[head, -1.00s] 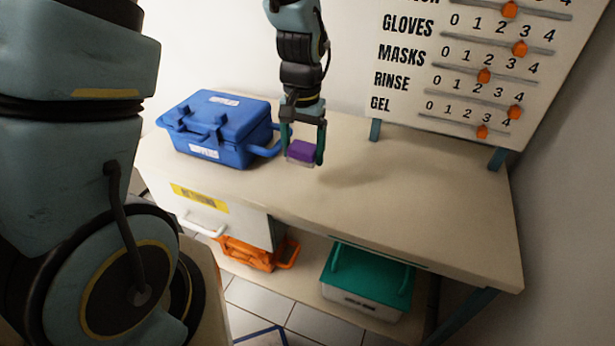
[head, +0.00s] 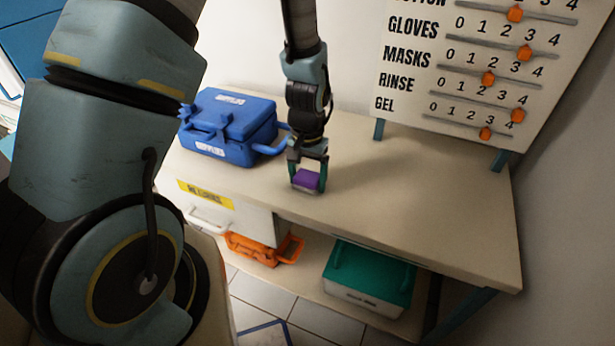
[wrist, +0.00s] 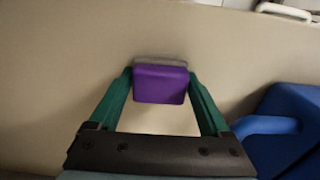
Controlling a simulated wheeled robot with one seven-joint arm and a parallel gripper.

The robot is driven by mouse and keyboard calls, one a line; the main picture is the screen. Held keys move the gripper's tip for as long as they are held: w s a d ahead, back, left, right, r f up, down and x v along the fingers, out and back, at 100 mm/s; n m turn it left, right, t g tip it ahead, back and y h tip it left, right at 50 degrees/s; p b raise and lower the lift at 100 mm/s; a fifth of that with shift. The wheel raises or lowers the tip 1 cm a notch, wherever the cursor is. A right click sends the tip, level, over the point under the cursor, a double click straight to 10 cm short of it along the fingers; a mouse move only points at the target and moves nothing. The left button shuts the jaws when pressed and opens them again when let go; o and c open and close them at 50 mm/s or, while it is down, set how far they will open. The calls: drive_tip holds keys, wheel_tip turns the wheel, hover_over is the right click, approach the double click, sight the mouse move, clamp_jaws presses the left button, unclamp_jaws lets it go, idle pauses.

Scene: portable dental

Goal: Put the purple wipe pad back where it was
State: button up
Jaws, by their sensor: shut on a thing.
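The purple wipe pad (head: 306,179) is a small purple block with a pale grey layer on one side. It is between the fingers of my gripper (head: 308,178), which is shut on it. In the wrist view the pad (wrist: 160,84) sits between the two green fingertips (wrist: 161,84), its pale layer on the far side. The gripper points down at the beige worktop (head: 400,210), right of the blue case. The pad is low over the worktop; I cannot tell whether it touches.
The blue case (head: 228,127), its handle towards the gripper, stands close on the left. A slider board (head: 460,80) rises at the back right. The worktop's right part is clear.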

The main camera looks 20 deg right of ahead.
sight(308, 176)
drive_tip(key=shift+f, duration=0.15)
drive_tip(key=o, duration=1.1)
drive_tip(key=shift+o, duration=0.2)
wheel_tip(308, 176, up, 12)
drive_tip(key=b, duration=0.3)
drive_tip(key=a+r+n, duration=0.2)
drive_tip(key=a+n, duration=0.1)
drive_tip(key=a, duration=0.9)
drive_tip(key=w+a+r+n+t, duration=0.1)
drive_tip(key=a+n, duration=0.3)
drive_tip(key=a, duration=0.9)
drive_tip(key=shift+w+a+r+t, duration=0.15)
drive_tip(key=shift+r+t, duration=0.15)
drive_tip(key=shift+r, duration=0.4)
